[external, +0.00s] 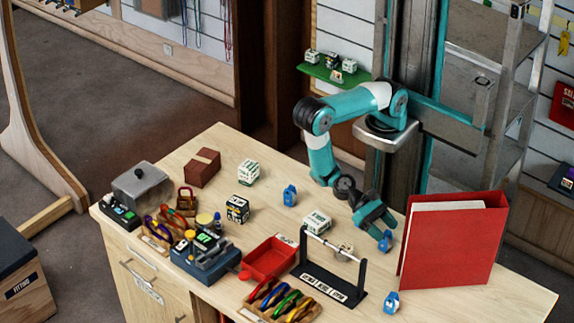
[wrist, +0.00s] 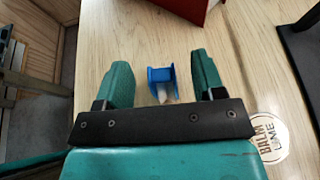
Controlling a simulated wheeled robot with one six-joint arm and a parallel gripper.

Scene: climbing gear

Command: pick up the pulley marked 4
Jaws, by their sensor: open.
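Three small blue pulleys are on the table in the external view: one (external: 290,195) near the middle, one (external: 386,241) by my gripper, and one (external: 391,302) near the front edge. No number on them is readable. My gripper (external: 382,222) is open and points down, right of the black stand. In the wrist view a blue pulley (wrist: 160,77) with a pale centre lies on the wood between the two teal fingers of my gripper (wrist: 160,68). There is a gap on both sides, and the pulley's lower end is partly hidden by the gripper's dark bar.
A tall red binder (external: 450,245) stands close to the right of my gripper. A black stand with a pale bar (external: 333,270) is to the left. A red tray (external: 268,260) lies farther left.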

